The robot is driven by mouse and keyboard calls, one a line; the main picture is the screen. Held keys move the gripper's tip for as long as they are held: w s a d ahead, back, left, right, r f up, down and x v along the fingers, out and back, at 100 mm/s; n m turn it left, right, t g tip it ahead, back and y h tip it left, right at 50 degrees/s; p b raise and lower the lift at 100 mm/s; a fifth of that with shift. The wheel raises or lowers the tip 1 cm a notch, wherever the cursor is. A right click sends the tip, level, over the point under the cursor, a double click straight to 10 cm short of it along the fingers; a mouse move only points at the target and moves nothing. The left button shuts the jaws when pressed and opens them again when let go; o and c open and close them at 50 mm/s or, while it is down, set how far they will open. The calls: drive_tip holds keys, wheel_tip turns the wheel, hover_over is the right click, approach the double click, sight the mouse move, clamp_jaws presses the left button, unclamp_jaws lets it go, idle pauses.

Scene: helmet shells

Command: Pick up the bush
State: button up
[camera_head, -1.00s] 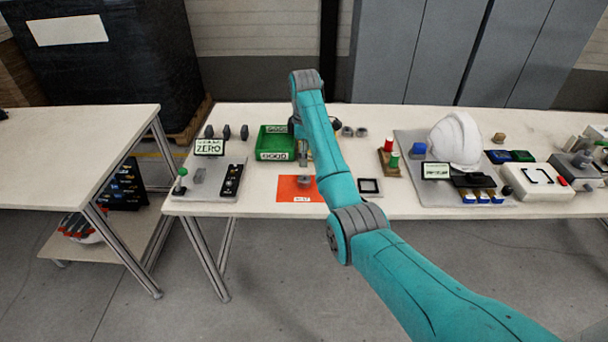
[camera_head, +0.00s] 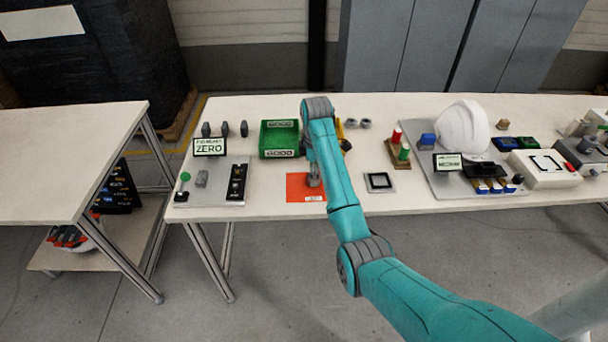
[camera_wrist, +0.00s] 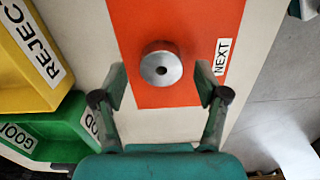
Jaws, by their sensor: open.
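The bush is a grey metal ring with a dark central hole (camera_wrist: 161,67), standing upright on the orange mat (camera_wrist: 195,22) marked NEXT in the wrist view. In the head view the orange mat (camera_head: 298,190) lies near the front edge of the table, and the bush (camera_head: 314,181) is partly hidden by my arm. My gripper (camera_wrist: 162,85) is open and empty. Its two fingers are left and right of the bush in the wrist view, a little nearer the bottom of the picture, and do not touch it.
A green bin (camera_head: 280,140) is behind the mat; a yellow REJECT bin (camera_wrist: 28,60) stands beside it in the wrist view. A dark framed square (camera_head: 379,181) lies right of the mat. A white helmet (camera_head: 464,128) stands further right, a ZERO display (camera_head: 209,147) left.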

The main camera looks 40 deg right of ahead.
drive_tip(key=shift+f, duration=0.6)
drive_tip(key=c, duration=1)
drive_tip(key=shift+c, duration=0.3)
